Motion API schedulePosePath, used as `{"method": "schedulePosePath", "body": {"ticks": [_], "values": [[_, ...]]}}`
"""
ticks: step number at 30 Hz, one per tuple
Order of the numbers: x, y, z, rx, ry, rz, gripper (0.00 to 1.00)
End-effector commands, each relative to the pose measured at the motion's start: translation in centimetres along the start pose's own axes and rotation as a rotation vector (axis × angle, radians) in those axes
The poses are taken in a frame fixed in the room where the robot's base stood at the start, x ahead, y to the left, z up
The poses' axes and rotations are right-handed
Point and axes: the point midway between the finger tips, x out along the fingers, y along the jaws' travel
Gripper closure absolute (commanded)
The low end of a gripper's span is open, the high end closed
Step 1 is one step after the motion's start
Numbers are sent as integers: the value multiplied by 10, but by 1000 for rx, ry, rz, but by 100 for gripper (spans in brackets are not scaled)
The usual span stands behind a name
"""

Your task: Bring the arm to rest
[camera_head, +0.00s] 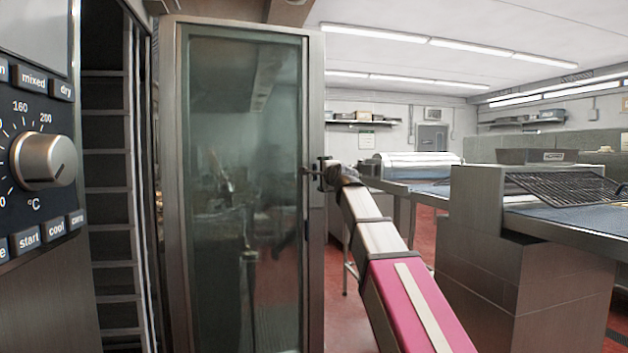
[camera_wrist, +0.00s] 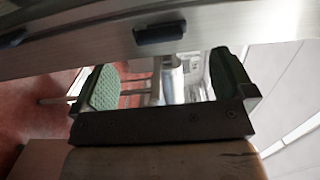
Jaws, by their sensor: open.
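My arm (camera_head: 410,300), pink and white, reaches from the lower right up to the free edge of a glass oven door. My gripper (camera_head: 322,174) is at the right edge of the door's metal frame, at about mid height. In the wrist view my gripper (camera_wrist: 165,72) is open, with its two green pads wide apart and no object seen between them. The metal frame of the door (camera_head: 314,250) crosses the top of the wrist view, close ahead of the fingers (camera_wrist: 90,42). I cannot tell whether the fingers touch it.
The oven door stands swung open beside the rack-lined oven cavity (camera_head: 107,180). A control panel with a temperature knob (camera_head: 44,161) is close at the left. A metal counter (camera_head: 520,265) with a wire rack (camera_head: 575,187) stands at the right. Red floor shows between.

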Motion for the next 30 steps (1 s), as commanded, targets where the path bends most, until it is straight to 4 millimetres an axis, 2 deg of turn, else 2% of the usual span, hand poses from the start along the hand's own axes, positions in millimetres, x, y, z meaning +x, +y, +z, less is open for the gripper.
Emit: {"method": "schedulePosePath", "body": {"ticks": [1,5,14,17,20,26,30], "values": [[-8,1,0,0,0,0,0],[-16,1,0,0,0,1,0],[-16,2,0,-2,0,3,0],[-16,16,-3,-22,2,27,0],[-16,51,-9,-75,3,88,0],[-24,157,-26,-241,-17,282,0],[-38,231,-38,-359,-51,422,0]]}}
